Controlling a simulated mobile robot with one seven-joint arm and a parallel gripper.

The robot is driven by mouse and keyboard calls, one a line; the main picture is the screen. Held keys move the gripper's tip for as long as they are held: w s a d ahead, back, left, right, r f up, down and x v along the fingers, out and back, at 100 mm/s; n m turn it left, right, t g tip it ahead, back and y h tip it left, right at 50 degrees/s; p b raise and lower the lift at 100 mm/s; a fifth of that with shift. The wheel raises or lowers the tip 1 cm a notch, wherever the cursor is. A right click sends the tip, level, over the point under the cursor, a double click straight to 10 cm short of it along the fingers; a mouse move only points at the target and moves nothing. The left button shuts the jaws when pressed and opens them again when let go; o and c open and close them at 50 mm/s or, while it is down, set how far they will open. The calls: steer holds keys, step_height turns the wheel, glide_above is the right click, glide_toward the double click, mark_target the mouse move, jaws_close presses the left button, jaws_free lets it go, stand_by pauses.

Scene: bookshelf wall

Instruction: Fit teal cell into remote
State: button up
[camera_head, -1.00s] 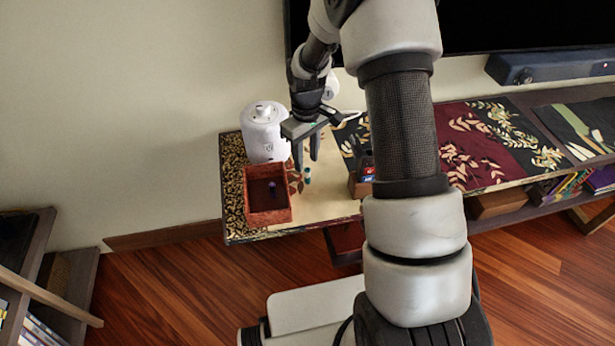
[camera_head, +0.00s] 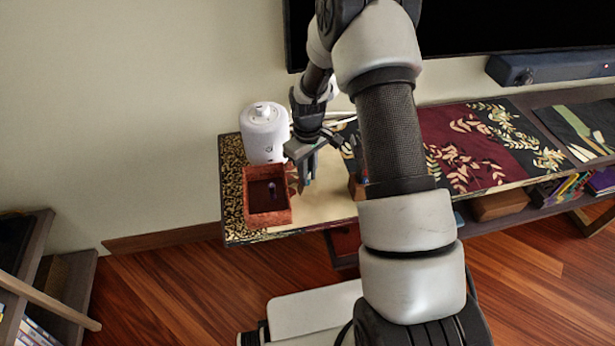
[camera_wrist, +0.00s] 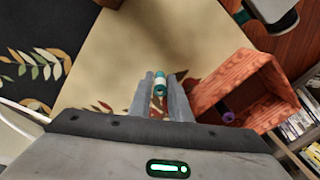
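The teal cell (camera_wrist: 160,84), a small cylinder with teal ends and a pale band, is between the fingers of my gripper (camera_wrist: 161,88) in the wrist view. The fingers stand on either side of it, close to its sides; I cannot tell whether they press on it. In the head view my gripper (camera_head: 307,177) points down low over the pale part of the shelf top, right of a reddish wooden box, and largely hides the cell. I cannot make out the remote for certain in either view.
The open reddish box (camera_head: 267,221) holds a small purple cylinder (camera_wrist: 228,117). A white canister (camera_head: 264,135) stands behind it. A wooden holder (camera_head: 355,187) is partly hidden by my arm. The shelf top (camera_head: 325,205) is bare in front of my gripper.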

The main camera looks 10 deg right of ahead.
jaws_close()
step_height(320, 180, up, 10)
steer(key=shift+f+p, duration=0.15)
steer(key=shift+p, duration=0.6)
steer(key=shift+s+r, duration=0.1)
steer(key=shift+r, duration=0.4)
steer(key=s+r+m+p, duration=0.3)
steer(key=s+r+p, duration=0.1)
steer(key=r+p, duration=0.3)
steer(key=s+r+m+p, duration=0.3)
steer(key=r+p, duration=0.4)
steer(key=r, duration=0.3)
steer(key=shift+s+r, duration=0.3)
steer(key=shift+s, duration=0.5)
steer(key=shift+f, duration=0.1)
